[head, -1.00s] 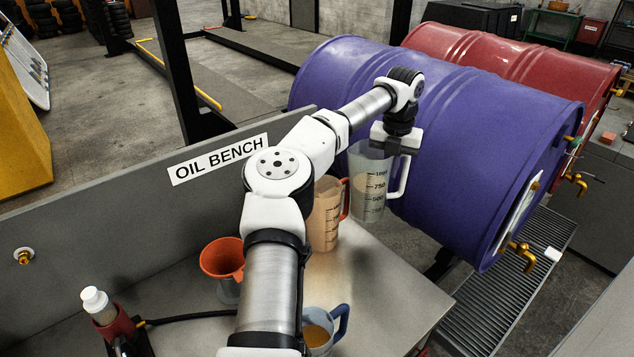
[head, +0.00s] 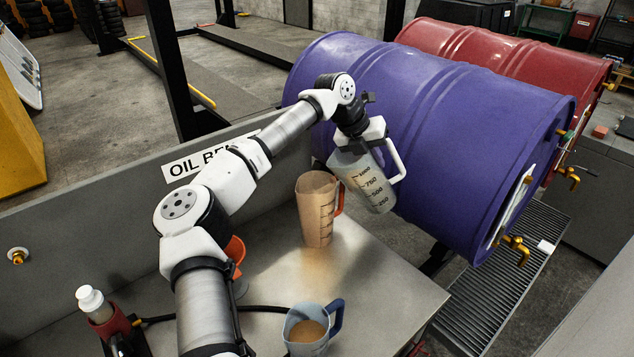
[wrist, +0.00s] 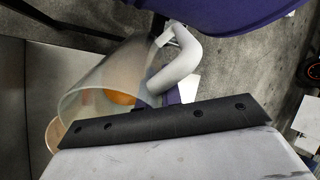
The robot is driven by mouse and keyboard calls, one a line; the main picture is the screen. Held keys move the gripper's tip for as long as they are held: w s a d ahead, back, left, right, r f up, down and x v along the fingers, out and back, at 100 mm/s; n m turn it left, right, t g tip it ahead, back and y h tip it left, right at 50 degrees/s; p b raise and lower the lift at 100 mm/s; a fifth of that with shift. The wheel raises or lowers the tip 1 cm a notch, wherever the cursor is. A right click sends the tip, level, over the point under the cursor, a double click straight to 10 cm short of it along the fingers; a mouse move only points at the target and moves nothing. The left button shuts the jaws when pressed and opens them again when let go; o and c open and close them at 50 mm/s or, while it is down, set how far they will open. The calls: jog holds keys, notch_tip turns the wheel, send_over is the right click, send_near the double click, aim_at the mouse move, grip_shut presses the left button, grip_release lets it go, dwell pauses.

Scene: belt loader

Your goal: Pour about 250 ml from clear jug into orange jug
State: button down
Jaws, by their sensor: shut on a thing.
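The clear jug (head: 367,182) has a white handle and dark volume marks. My gripper (head: 362,142) is shut on it near its rim and holds it up above the bench, tilted with its mouth toward the left. The orange jug (head: 316,207), with an orange-red handle, stands upright on the bench just left of and below the clear jug. In the wrist view the clear jug (wrist: 105,85) is seen at close range, and part of an orange-tinted rim shows behind it at lower left. I cannot make out a stream of liquid or the level in either jug.
A blue-handled jug (head: 306,330) with brownish liquid stands at the bench front. A white-capped bottle (head: 93,303) is at left. The purple drum (head: 450,130) lies close behind the clear jug.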

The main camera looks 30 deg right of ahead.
jog(key=shift+w+a+r+g+h, duration=0.3)
jog(key=shift+a+r+h, duration=0.35)
jog(key=shift+r+h, duration=0.15)
jog(key=shift+w+a+r+g+h, duration=0.2)
jog(key=shift+a+r+g+h, duration=0.1)
jog(key=shift+a+r+h, duration=0.4)
jog(key=shift+w+r, duration=0.1)
jog(key=shift+r, duration=0.15)
